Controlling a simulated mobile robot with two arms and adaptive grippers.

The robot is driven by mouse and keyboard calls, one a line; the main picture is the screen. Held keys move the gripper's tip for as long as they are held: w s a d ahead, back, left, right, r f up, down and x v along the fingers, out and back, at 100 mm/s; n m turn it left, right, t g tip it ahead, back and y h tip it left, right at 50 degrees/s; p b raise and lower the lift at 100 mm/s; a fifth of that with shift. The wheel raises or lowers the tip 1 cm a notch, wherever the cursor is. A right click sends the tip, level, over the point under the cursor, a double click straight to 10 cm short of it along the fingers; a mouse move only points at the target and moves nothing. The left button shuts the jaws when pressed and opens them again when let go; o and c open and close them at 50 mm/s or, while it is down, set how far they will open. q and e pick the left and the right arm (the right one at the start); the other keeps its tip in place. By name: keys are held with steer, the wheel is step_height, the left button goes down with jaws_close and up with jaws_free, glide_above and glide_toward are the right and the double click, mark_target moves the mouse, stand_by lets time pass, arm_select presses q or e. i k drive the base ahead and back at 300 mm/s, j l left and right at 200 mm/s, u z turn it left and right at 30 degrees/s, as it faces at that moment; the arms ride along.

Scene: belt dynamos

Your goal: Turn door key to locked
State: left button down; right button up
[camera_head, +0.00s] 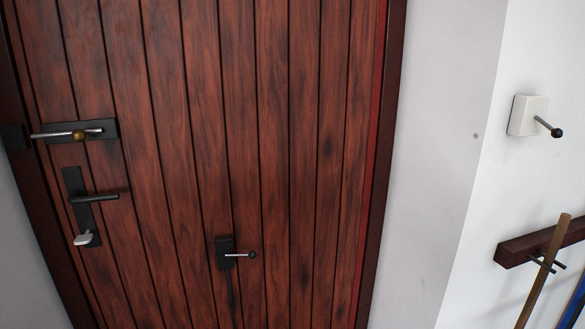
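A dark reddish wooden plank door (272,140) fills the left and middle of the head view and looks closed. On its left side is a black lock plate (76,190) with a dark lever handle (98,197). A light grey key (83,238) sits at the lower end of this plate, its bow tilted; I cannot tell from this whether the lock is engaged. Neither of my grippers shows in this view.
A black fitting (225,252) with a small lever is low on the door. A white wall box (526,115) with a black-tipped lever is on the right wall. Below it, a dark wooden rack (538,243) holds a wooden pole (543,274). A blue object (573,306) shows at the lower right edge.

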mark_target(85, 239)
steer(key=u, duration=1.25)
steer(key=i+l, duration=0.8)
steer(key=i+u, duration=0.05)
